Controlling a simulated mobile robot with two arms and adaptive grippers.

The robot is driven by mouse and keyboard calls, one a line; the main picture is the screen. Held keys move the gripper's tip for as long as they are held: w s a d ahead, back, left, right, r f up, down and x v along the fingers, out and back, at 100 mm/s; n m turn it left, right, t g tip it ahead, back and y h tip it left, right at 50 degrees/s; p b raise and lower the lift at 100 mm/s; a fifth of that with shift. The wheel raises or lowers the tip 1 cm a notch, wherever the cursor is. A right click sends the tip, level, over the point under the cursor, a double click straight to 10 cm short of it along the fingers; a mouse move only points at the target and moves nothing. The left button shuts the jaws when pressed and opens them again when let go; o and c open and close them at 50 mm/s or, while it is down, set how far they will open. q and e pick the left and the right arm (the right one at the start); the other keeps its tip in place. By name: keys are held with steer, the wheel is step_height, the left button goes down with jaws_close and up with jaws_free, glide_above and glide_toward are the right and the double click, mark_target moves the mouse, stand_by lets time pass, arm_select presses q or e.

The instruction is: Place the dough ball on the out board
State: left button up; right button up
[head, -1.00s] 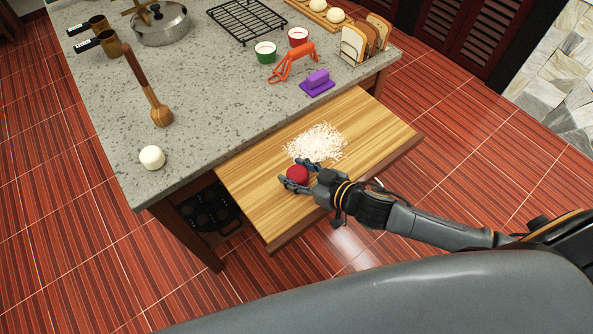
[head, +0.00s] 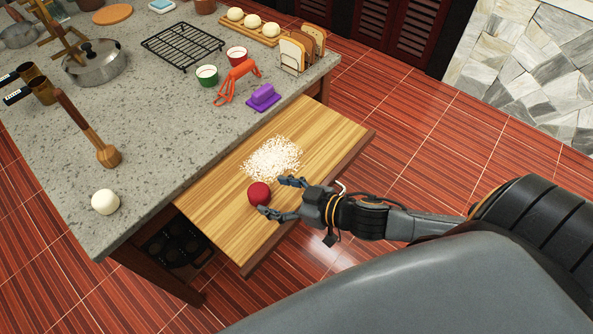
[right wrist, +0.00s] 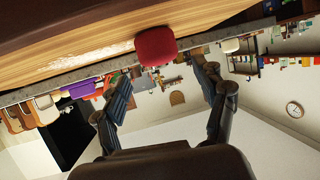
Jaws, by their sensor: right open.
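My left gripper is not in view.
On the stone counter (head: 150,120) stand a wooden masher (head: 107,155), a steel pot (head: 94,63), a black rack (head: 184,45), green and red cups, an orange tool (head: 238,80) and a purple scraper (head: 263,97). White balls lie on a tray at the back. The board's right end is clear.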

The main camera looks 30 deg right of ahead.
steer(key=shift+v, duration=2.85)
